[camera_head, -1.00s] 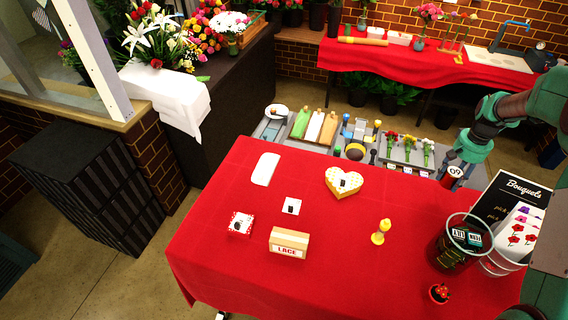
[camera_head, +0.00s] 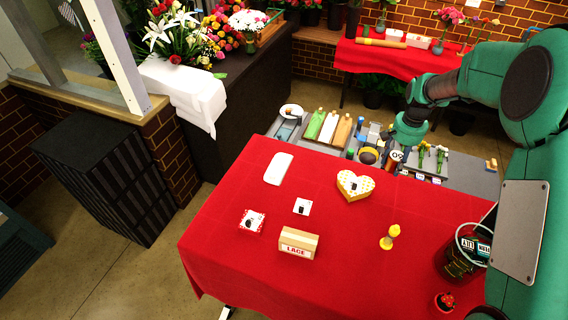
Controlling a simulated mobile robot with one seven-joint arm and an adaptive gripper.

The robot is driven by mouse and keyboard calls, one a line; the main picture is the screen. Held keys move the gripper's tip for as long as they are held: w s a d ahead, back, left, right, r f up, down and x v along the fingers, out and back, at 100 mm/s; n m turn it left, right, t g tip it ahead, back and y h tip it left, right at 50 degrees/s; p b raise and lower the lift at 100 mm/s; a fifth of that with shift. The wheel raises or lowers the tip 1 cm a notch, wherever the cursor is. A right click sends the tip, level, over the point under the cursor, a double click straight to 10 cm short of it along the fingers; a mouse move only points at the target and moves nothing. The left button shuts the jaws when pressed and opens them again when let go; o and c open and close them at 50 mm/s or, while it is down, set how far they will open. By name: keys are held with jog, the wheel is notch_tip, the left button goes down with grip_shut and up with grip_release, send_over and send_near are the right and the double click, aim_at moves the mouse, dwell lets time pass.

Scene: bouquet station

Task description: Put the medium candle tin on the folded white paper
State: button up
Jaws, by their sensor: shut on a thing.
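My gripper (camera_head: 407,135) hangs over the far right edge of the red table, at the end of my green arm. It is shut on a small reddish-brown tin (camera_head: 394,166) with a round white label reading "09", which I take to be the medium candle tin. Its size is hard to judge, and the fingers are too small to make out. A flat white piece with rounded corners (camera_head: 278,169), which looks like the folded white paper, lies on the far left of the table. It is bare, well to the left of my gripper.
On the red table (camera_head: 240,265) are a heart-shaped box (camera_head: 355,186), a white card (camera_head: 302,206), a patterned box (camera_head: 252,220), a LACE box (camera_head: 298,242) and a yellow figure (camera_head: 390,237). A glass container (camera_head: 462,252) stands right. A grey tray station lies behind.

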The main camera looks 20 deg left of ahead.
jog(key=s+a+p, duration=0.1)
jog(key=s+a, duration=0.5)
jog(key=a, duration=0.5)
jog(key=s+a+p, duration=0.1)
jog(key=s+a, duration=0.4)
jog(key=a, duration=0.6)
jog(key=s+a+p, duration=0.1)
jog(key=s+a, duration=0.5)
jog(key=a, duration=0.6)
jog(key=f, duration=0.9)
jog(key=shift+w+d, duration=0.3)
jog(key=shift+w, duration=0.1)
send_over(278, 168)
jog(key=shift+w+f+p, duration=0.15)
jog(key=shift+f+p, duration=0.2)
jog(key=shift+f, duration=0.5)
jog(key=shift+f, duration=0.1)
jog(key=shift+f, duration=1.6)
